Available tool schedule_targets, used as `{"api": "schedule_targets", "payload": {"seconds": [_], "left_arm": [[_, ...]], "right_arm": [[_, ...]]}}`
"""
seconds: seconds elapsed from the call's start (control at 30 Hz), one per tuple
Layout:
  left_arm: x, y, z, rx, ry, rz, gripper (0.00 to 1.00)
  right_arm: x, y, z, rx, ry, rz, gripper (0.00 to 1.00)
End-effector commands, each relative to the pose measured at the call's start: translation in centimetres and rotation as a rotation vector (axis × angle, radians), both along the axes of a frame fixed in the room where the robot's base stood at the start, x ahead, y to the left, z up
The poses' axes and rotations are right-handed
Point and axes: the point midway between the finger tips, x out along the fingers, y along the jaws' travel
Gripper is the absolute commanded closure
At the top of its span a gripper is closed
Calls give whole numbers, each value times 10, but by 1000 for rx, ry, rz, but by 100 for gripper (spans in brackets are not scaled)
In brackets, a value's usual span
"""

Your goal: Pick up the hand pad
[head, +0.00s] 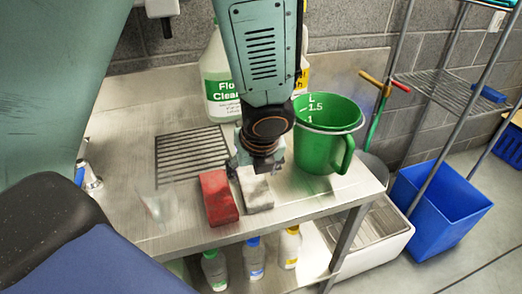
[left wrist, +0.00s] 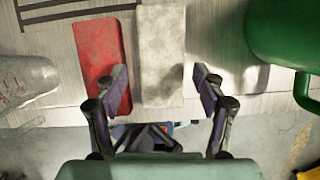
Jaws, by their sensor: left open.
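Two block-like pads lie side by side near the front edge of the steel table: a red one (head: 218,198) on the left and a pale grey-white one (head: 257,194) on the right. I cannot tell by name which is the hand pad. My left gripper (head: 257,168) is open and points down over the far end of the pale pad, partly hiding it. In the left wrist view, the pale pad (left wrist: 161,50) shows between the open fingers (left wrist: 161,85). The left finger overlaps the red pad (left wrist: 98,45); the right finger stands clear of the pale pad. My right gripper is not in view.
A green measuring jug (head: 318,140) stands close right of the pads. A floor-cleaner bottle (head: 219,85) is behind, a drain grate (head: 190,152) to the left. A clear cup (head: 158,203) is front left. Bottles stand on the lower shelf; a blue bin (head: 440,205) is at right.

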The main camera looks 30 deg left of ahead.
Motion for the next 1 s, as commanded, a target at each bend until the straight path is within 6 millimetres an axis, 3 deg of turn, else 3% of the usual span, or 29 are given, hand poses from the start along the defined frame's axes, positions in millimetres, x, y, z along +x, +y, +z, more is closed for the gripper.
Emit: {"api": "schedule_targets", "payload": {"seconds": [0.43, 0.83, 1.0], "left_arm": [[11, 9, -40, -4, 1, 2, 30], [13, 11, -44, -2, 2, 1, 30], [13, 11, -44, -2, 2, 1, 43]], "right_arm": [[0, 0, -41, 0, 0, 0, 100], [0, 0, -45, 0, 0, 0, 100], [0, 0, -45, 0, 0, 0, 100]]}}
